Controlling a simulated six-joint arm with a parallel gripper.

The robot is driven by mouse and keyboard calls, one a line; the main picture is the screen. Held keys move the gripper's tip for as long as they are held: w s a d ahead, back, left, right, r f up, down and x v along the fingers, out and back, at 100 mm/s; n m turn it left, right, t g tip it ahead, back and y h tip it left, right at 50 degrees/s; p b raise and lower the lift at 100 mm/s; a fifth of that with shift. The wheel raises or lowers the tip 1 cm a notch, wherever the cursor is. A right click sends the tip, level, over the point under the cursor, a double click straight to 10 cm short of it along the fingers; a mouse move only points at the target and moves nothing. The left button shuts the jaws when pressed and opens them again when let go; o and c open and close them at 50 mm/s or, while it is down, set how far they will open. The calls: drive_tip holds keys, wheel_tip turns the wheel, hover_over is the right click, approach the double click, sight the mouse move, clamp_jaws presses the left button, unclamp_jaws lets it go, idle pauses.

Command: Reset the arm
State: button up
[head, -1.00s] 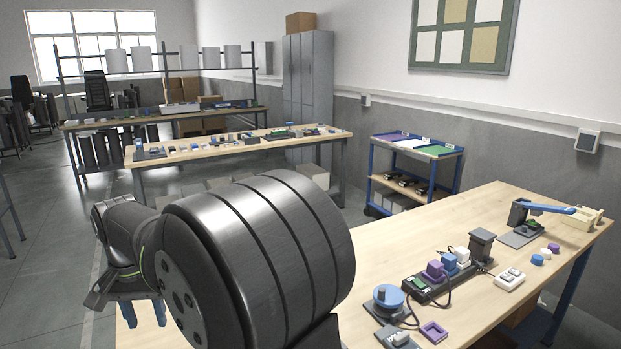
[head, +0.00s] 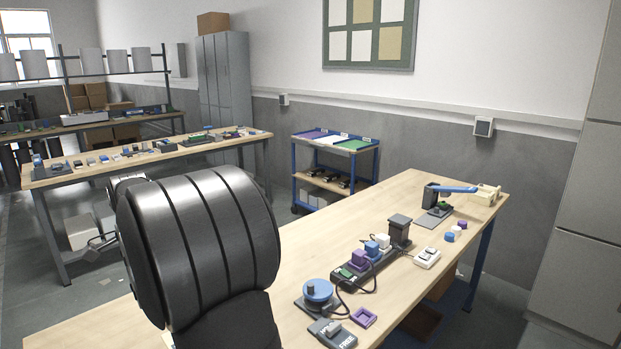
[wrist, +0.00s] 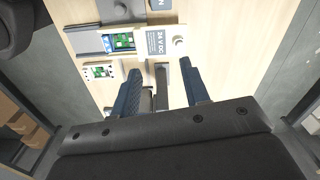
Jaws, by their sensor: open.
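My gripper (wrist: 159,68) is open in the wrist view, its two dark blue-grey fingers apart. Between and beyond them are a grey post and a pale block marked "24 V DC" (wrist: 153,46). No object is held between the fingertips. A green circuit board (wrist: 122,42) sits in a grey holder left of the block. In the head view my large dark arm link fills the left foreground and hides the gripper.
The wooden bench (head: 290,250) carries a blue round knob (head: 318,290), a purple square frame (head: 363,318), a dark rail with coloured blocks (head: 362,265) and a blue-armed device (head: 452,189). A blue cart (head: 335,150) stands behind. Its front left is bare.

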drive_tip(key=shift+w+d+r+m, duration=0.15)
drive_tip(key=shift+w+d+m, duration=0.95)
drive_tip(key=shift+w+d, duration=0.3)
